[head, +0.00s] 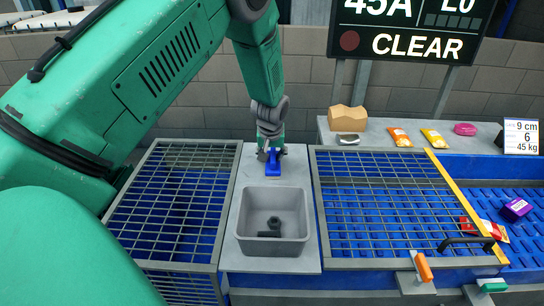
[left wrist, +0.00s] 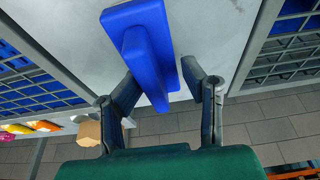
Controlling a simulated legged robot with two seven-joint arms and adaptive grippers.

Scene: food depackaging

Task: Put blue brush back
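The blue brush (head: 273,165) rests on the grey counter strip behind a grey bin (head: 246,212). It has a flat block and a raised handle, and it also shows in the left wrist view (left wrist: 146,55). My left gripper (head: 270,150) points down at the brush's far end. In the left wrist view, its two fingers (left wrist: 160,88) stand on either side of the raised handle, with a gap visible on the right side. Whether the left finger touches the handle is hard to see. My right gripper is not in view.
Wire racks over blue belts flank the counter, left (head: 228,195) and right (head: 316,200). A dark knob-like piece lies in the bin. A back shelf holds a tan block (head: 347,118), snack packets (head: 400,137) and a pink item (head: 465,129). An orange-handled tool (head: 423,267) lies front right.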

